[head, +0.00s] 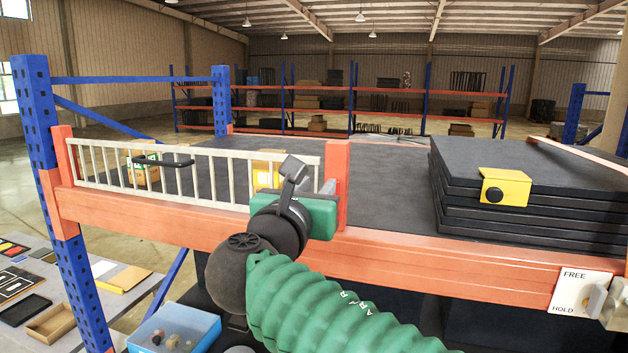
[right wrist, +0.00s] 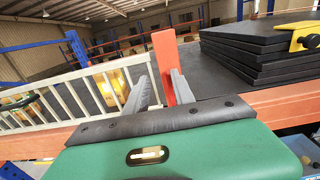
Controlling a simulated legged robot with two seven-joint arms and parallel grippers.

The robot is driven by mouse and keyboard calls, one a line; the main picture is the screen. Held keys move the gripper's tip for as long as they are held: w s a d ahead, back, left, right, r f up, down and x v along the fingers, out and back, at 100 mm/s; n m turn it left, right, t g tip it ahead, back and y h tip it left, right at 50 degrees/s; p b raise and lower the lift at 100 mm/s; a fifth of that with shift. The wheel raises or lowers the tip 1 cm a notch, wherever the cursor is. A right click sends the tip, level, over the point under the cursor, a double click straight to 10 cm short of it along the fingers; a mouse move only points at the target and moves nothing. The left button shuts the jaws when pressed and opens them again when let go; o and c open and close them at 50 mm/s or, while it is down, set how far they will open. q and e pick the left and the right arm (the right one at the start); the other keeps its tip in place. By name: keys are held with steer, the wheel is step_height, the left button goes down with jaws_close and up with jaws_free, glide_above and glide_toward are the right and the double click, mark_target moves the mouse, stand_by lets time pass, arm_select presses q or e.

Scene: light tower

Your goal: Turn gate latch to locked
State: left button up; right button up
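The gate is a cream barred panel (head: 110,165) between two orange posts at the front edge of the rack shelf, and looks closed. A black handle (head: 160,161) sits on its upper left part. My right gripper (head: 310,178) is at the gate's right end, by the right orange post (head: 338,165). In the right wrist view its two grey fingers (right wrist: 161,85) stand apart, with the gate (right wrist: 75,95) on the left and the post (right wrist: 165,55) behind the gap. I cannot make out the latch; my gripper covers part of that end. My left gripper is out of view.
A stack of black panels (head: 540,200) with a yellow bracket (head: 506,187) lies on the shelf at right. A plate marked FREE and HOLD (head: 575,292) is on the orange beam. A blue bin (head: 175,330) and grey table (head: 90,305) stand lower left.

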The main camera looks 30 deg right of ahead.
steer(key=shift+s+d+r+g, duration=0.15)
steer(key=shift+s+d, duration=0.15)
steer(key=shift+d, duration=0.15)
steer(key=shift+s+d+f+g, duration=0.15)
steer(key=shift+s+d, duration=0.1)
steer(key=shift+d, duration=0.2)
steer(key=shift+a+r, duration=0.15)
jaws_close()
steer(key=shift+s, duration=0.15)
steer(key=shift+r, duration=0.1)
steer(key=c, duration=0.7)
jaws_free()
